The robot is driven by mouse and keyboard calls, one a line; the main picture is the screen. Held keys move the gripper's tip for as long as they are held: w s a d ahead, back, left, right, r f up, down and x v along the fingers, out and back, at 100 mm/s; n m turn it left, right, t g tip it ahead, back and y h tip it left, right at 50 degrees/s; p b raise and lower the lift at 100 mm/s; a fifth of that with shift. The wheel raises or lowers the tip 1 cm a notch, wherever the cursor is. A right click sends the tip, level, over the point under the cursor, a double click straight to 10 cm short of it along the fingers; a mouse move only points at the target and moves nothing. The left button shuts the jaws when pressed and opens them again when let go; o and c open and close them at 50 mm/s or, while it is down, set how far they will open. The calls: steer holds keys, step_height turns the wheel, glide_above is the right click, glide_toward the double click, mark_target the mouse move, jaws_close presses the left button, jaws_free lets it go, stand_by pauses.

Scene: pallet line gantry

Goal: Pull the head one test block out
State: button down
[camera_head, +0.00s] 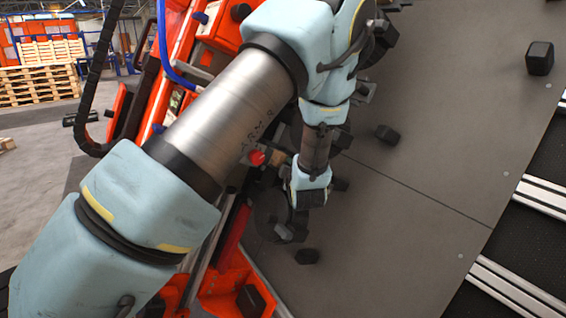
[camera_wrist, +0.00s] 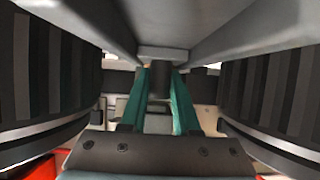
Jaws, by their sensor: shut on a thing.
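In the wrist view my gripper (camera_wrist: 161,82) has two teal fingers running up the middle. Their tips close on a small dark part (camera_wrist: 161,76), which I take to be the head one test block. It sits directly under a grey bracket (camera_wrist: 163,53), and I cannot tell whether the two touch. In the head view the end of my arm reaches down beside the orange machine frame. My fingers and the block are too small and shaded to make out there.
Dark ribbed rollers stand close on the left (camera_wrist: 45,70) and right (camera_wrist: 275,85) of my gripper, with grey beams (camera_wrist: 235,35) above. In the head view, a large grey panel (camera_head: 440,150) with dark knobs (camera_head: 540,58) lies right. Wooden pallets (camera_head: 45,85) stand far left.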

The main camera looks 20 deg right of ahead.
steer(key=shift+s+d+b, duration=0.15)
steer(key=shift+s+d, duration=0.1)
steer(key=shift+s, duration=1)
steer(key=shift+s+d+b, duration=0.1)
steer(key=shift+s+d, duration=0.15)
steer(key=shift+s, duration=1)
steer(key=shift+s+d+b, duration=0.15)
steer(key=shift+s+d, duration=0.1)
steer(key=shift+s, duration=1)
steer(key=shift+s+d, duration=0.2)
steer(key=shift+s, duration=0.75)
steer(key=shift+s+d, duration=0.15)
steer(key=shift+s, duration=0.85)
steer(key=shift+s+d, duration=0.2)
steer(key=shift+s, duration=0.85)
steer(key=c, duration=0.7)
jaws_free()
steer(key=shift+v, duration=4.4)
steer(key=shift+r, duration=0.1)
